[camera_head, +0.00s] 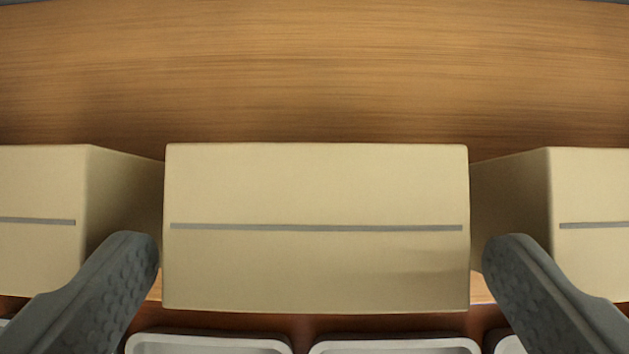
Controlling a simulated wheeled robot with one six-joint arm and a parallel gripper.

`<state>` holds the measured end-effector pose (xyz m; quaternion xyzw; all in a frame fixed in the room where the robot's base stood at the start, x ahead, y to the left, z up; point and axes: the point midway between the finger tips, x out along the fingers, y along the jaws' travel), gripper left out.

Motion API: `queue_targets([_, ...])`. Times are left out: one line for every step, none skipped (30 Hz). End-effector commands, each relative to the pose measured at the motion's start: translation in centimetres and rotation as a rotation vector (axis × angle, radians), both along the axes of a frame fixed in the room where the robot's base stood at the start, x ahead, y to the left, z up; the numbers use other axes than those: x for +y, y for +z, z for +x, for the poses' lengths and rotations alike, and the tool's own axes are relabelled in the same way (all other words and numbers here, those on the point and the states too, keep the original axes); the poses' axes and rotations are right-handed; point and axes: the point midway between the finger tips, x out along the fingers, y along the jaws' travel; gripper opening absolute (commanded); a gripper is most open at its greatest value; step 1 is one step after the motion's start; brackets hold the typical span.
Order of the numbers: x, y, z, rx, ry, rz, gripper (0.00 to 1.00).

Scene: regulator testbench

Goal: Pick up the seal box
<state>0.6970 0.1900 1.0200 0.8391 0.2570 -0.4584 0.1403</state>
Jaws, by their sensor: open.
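Three similar cream boxes, each with a thin grey line across the face, stand in a row; no label tells which is the seal box. The middle box (316,270) is seen whole. My gripper (318,250) is open, with one grey finger by the left side of the middle box and one by its right side. The fingertips sit in the gaps between the middle box and its neighbours. A small gap shows on each side, and I cannot tell how deep the fingers reach.
The left box (40,255) and right box (595,260) are cut off by the picture edges, close to my fingers. White-rimmed trays (395,347) line the bottom edge. The wooden surface (315,75) behind the boxes is clear.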

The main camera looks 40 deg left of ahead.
Motion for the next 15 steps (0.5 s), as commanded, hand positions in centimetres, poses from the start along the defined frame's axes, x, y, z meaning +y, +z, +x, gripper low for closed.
queue_targets([0.3, -0.5, 0.3, 0.001, 0.001, 0.000, 1.00])
queue_targets([0.5, -0.8, 0.5, 0.001, 0.001, 0.000, 1.00])
queue_targets([0.7, -1.3, 0.8, 0.002, 0.001, 0.000, 1.00])
queue_targets([0.9, -1.6, 1.0, 0.002, 0.001, 0.000, 1.00])
queue_targets([1.0, -2.0, 1.2, 0.003, 0.001, -0.001, 1.00])
queue_targets([1.2, -2.5, 1.5, 0.002, -0.001, -0.001, 1.00])
queue_targets([1.2, -2.7, 1.6, 0.002, -0.001, -0.001, 1.00])
queue_targets([1.3, -3.0, 1.7, 0.001, 0.000, -0.001, 1.00])
queue_targets([1.4, -3.2, 1.8, 0.001, 0.000, -0.001, 1.00])
queue_targets([1.5, -3.3, 1.9, 0.001, 0.000, -0.001, 1.00])
queue_targets([1.5, -3.4, 1.9, 0.001, 0.000, -0.001, 1.00])
queue_targets([1.5, -3.4, 2.0, 0.000, 0.000, 0.000, 1.00])
queue_targets([1.5, -3.4, 1.9, 0.000, 0.000, 0.000, 1.00])
queue_targets([1.5, -3.4, 1.9, 0.000, 0.000, 0.000, 1.00])
queue_targets([1.5, -3.4, 1.9, 0.000, 0.000, 0.000, 1.00])
